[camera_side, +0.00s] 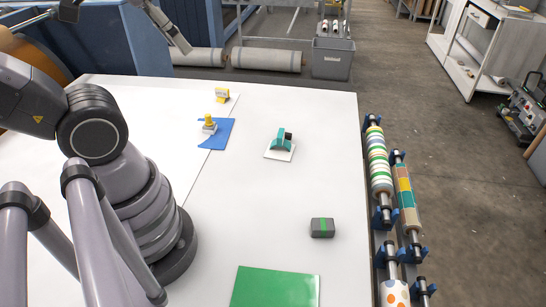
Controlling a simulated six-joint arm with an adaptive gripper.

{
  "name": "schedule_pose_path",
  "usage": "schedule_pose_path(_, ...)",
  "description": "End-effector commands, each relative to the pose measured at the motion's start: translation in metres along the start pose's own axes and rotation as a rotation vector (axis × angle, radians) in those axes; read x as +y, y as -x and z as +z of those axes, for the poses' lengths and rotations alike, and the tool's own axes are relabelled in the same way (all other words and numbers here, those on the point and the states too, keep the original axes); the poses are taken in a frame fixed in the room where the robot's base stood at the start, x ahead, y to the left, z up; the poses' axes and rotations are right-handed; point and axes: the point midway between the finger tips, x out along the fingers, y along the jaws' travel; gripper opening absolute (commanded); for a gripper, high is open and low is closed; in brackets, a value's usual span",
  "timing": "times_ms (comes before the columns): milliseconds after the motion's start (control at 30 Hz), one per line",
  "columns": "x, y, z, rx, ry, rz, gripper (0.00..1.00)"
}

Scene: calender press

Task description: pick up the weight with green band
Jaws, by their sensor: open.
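The weight with green band (316,228) is a small dark grey block with a green stripe across it. It lies on the white table (255,215), right of my arm's base and near the table's right side. Nothing touches or covers it. I cannot make out my gripper in this view; only grey links of my arm show at the left, apart from the weight.
A green sheet (275,288) lies at the front. A teal tool (281,142) sits on a white square. Patterned rollers (378,165) line the right edge.

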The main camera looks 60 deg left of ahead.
Motion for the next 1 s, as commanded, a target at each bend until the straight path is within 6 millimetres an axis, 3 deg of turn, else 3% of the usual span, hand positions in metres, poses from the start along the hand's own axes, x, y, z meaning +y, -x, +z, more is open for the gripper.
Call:
schedule_pose_path(33, 0.0, 0.0, 0.0, 0.0, 0.0, 0.0, 0.51)
schedule_pose_path(200, 0.0, 0.0, 0.0, 0.0, 0.0, 0.0, 0.72)
schedule_pose_path(500, 0.0, -0.001, -0.001, -0.003, -0.002, 0.001, 0.72)
schedule_pose_path(633, 0.005, -0.01, -0.015, -0.034, -0.034, 0.013, 0.72)
schedule_pose_path(767, 0.019, -0.038, -0.046, -0.103, -0.111, 0.041, 0.72)
schedule_pose_path(1000, 0.072, -0.129, -0.093, -0.248, -0.297, 0.095, 0.72)
